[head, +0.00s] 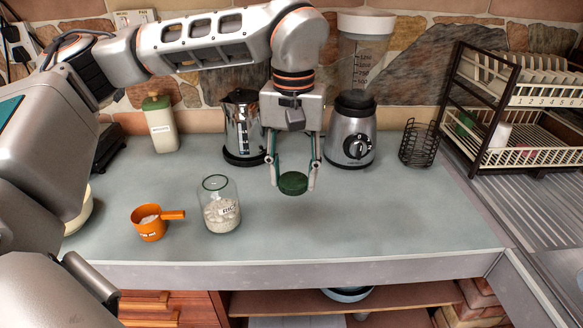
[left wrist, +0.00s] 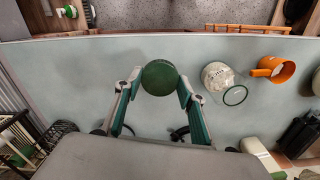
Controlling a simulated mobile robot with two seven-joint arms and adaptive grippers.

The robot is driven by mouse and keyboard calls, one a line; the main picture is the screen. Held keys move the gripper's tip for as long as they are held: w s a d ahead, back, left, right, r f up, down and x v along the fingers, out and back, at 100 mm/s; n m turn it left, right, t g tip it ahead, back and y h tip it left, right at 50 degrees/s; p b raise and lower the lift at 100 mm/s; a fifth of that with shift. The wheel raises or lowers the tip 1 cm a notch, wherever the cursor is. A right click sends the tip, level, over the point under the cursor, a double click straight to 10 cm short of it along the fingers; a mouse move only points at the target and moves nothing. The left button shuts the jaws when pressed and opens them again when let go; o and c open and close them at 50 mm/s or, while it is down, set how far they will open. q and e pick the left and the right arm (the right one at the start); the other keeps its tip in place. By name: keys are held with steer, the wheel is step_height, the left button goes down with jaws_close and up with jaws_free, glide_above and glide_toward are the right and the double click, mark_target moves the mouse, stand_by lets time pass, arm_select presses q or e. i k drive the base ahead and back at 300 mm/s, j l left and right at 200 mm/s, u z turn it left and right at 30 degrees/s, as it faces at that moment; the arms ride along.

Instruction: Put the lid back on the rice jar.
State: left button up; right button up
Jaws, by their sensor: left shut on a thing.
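The lid shows between the fingertips in the left wrist view (left wrist: 159,77). My right gripper is in neither view.
An orange measuring cup (head: 150,223) stands left of the jar. A kettle (head: 243,125), a blender (head: 354,130) and a white canister (head: 159,124) stand along the back. A wire basket (head: 418,144) and dish rack (head: 510,150) are at right. The counter's front right (head: 400,220) is clear.

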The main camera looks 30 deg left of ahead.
mark_target(217, 195)
steer(key=k+j+u, duration=0.1)
steer(key=j, duration=0.2)
steer(key=k+j, duration=0.2)
steer(key=k+j+u, duration=0.15)
steer(key=j, duration=0.2)
steer(key=k+j, duration=0.1)
steer(key=j, duration=0.2)
steer(key=u, duration=0.05)
